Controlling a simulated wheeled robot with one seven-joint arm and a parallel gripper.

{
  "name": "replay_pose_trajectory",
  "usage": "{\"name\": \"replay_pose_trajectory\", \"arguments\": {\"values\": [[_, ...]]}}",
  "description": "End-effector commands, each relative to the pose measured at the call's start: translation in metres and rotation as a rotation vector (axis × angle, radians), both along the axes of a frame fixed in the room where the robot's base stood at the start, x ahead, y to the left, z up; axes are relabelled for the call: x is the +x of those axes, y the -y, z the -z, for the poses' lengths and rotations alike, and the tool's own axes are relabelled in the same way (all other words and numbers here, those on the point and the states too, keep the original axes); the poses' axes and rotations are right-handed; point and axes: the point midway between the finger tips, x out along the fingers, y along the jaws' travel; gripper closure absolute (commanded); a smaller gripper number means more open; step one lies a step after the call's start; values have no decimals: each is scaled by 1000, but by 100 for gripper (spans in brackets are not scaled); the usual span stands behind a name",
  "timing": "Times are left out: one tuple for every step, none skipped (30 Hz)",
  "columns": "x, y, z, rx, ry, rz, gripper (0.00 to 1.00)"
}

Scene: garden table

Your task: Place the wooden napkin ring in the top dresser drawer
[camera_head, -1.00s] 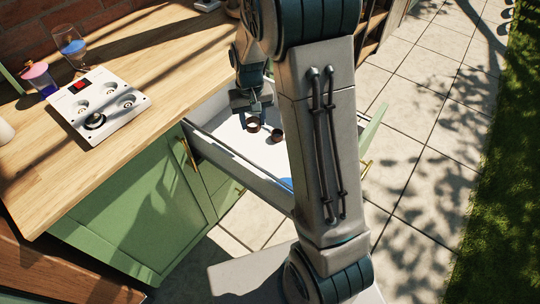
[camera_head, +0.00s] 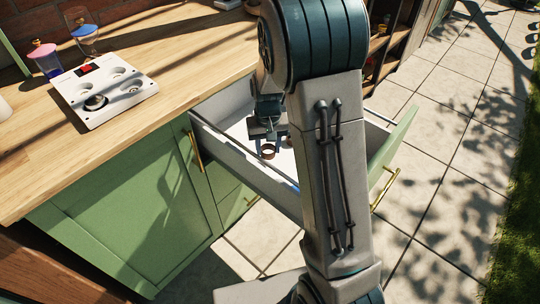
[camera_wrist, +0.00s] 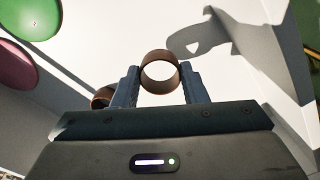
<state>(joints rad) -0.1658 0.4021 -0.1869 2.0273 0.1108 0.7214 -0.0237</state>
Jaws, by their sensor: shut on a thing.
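The wooden napkin ring (camera_wrist: 160,72) is brown and round, and my gripper (camera_wrist: 160,80) is shut on it, one finger on each side. In the head view the ring (camera_head: 268,153) hangs below my gripper (camera_head: 267,143), over the inside of the open top dresser drawer (camera_head: 240,160). The drawer has a white inside and a green front. In the wrist view the shadow of gripper and ring falls on the white drawer floor (camera_wrist: 110,35), apart from the ring.
A second brown round thing (camera_wrist: 102,96) lies in the drawer, partly hidden behind my left finger. A green disc (camera_wrist: 30,18) and a maroon disc (camera_wrist: 12,62) are at the wrist view's left. A white panel with dials (camera_head: 103,90) and glass vessels (camera_head: 46,58) stand on the wooden counter.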

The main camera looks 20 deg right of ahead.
Motion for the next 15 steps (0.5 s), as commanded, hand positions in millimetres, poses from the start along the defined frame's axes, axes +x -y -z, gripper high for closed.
{"name": "replay_pose_trajectory", "arguments": {"values": [[0,0,5,0,-2,0,82],[0,0,9,-1,-2,0,82],[-1,0,14,-1,-4,0,82],[-1,0,19,-1,-4,-1,82],[-1,0,24,-1,-3,-1,82],[-1,0,30,-1,-4,-1,82],[-1,0,34,-1,-3,-2,82],[0,0,36,-1,-2,-1,82],[0,0,37,-1,0,-1,82],[0,0,37,0,1,-1,82],[0,0,36,0,1,-1,82],[0,0,36,0,1,-1,82],[0,0,36,0,1,-1,82],[0,0,36,0,1,-1,82],[0,0,36,0,1,-1,82]]}}
